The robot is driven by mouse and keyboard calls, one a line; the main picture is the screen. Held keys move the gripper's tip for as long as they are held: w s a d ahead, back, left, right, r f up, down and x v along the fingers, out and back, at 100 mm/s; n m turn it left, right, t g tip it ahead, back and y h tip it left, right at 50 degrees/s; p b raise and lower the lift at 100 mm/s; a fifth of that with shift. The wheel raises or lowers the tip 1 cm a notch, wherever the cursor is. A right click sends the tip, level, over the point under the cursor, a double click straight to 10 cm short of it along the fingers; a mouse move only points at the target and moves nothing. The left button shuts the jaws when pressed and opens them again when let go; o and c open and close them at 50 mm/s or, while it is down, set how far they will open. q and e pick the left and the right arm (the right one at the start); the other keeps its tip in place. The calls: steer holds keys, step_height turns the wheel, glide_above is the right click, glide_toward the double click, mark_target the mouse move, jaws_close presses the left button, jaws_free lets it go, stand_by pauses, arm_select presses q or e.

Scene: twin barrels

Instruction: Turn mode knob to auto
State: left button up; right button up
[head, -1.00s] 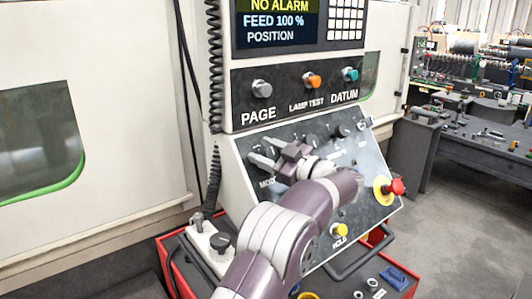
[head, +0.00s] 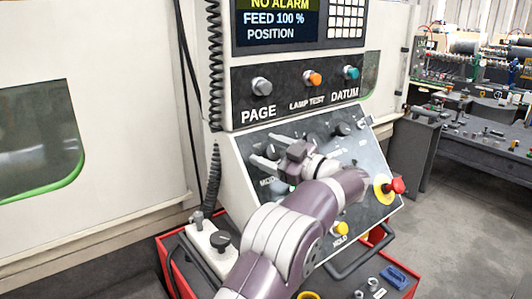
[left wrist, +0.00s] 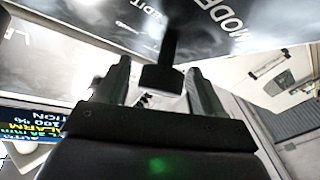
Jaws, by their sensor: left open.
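The mode knob (left wrist: 162,72) is a dark knob in the left wrist view, on the panel beside the "MODE" lettering. My left gripper (left wrist: 158,82) is open, with one finger on each side of the knob. A gap shows on both sides, so I see no clear contact. In the head view my left gripper (head: 262,157) is at the left part of the sloped panel (head: 362,152), over the mode area. There the gripper and wrist hide most of the knob, so its setting cannot be read. My right gripper is not in view.
Other dark knobs (head: 342,129) sit to the right on the same panel. A red emergency button (head: 396,186) on a yellow base and a yellow hold button (head: 341,229) are near my forearm. A red cart (head: 172,272) with loose parts stands below.

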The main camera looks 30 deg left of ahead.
arm_select(q)
steer(key=s+d+f+b, duration=0.1)
steer(key=d+b, duration=0.3)
steer(key=d, duration=0.7)
steer(key=shift+s+d, duration=0.15)
steer(key=shift+d, duration=0.05)
